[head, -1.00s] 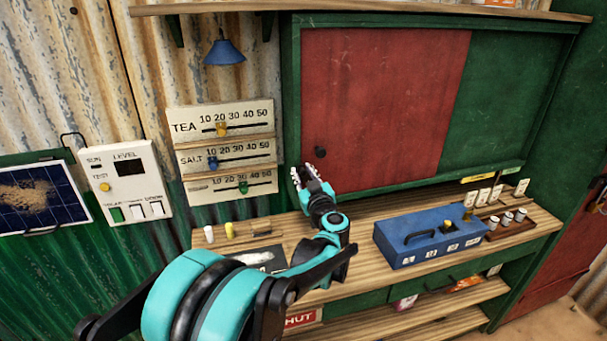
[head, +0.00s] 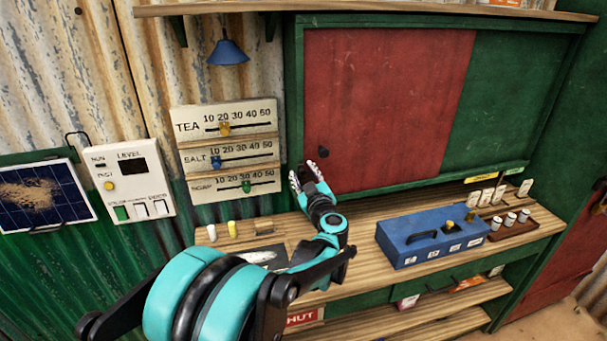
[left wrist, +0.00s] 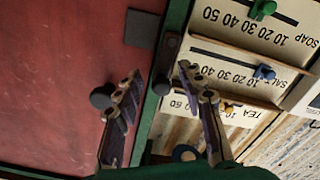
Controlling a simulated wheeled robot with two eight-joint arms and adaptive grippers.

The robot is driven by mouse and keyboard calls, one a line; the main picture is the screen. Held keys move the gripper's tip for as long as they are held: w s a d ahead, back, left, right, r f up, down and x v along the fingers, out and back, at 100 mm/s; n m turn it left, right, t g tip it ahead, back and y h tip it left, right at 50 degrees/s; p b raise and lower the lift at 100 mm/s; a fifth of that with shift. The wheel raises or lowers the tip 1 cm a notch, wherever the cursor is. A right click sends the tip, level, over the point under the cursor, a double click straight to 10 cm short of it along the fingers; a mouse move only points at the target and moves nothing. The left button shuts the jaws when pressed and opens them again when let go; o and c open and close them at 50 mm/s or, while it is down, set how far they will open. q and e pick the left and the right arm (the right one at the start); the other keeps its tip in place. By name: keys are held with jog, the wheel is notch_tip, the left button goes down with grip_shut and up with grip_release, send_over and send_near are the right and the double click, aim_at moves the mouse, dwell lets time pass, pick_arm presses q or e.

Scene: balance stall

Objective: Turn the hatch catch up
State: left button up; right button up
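My left gripper (head: 305,176) is open and empty at the lower left corner of the red hatch panel (head: 385,100). In the left wrist view its two fingers (left wrist: 161,74) are spread apart. A dark bar, which looks like the hatch catch (left wrist: 167,55), lies on the green frame between and beyond the fingertips. A dark square plate (left wrist: 143,28) sits beside it on the red panel. I cannot tell whether the fingers touch the bar. In the head view the gripper seems to hide the catch. My right gripper is not in view.
A round black knob (head: 322,152) on the red panel is close to one finger. The slider boards (head: 228,151) are left of the gripper. Below stands the wooden counter (head: 365,213) with a blue box (head: 430,237) and a tray of small jars (head: 512,226).

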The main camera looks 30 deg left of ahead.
pick_arm(q)
jog(key=v, duration=1.2)
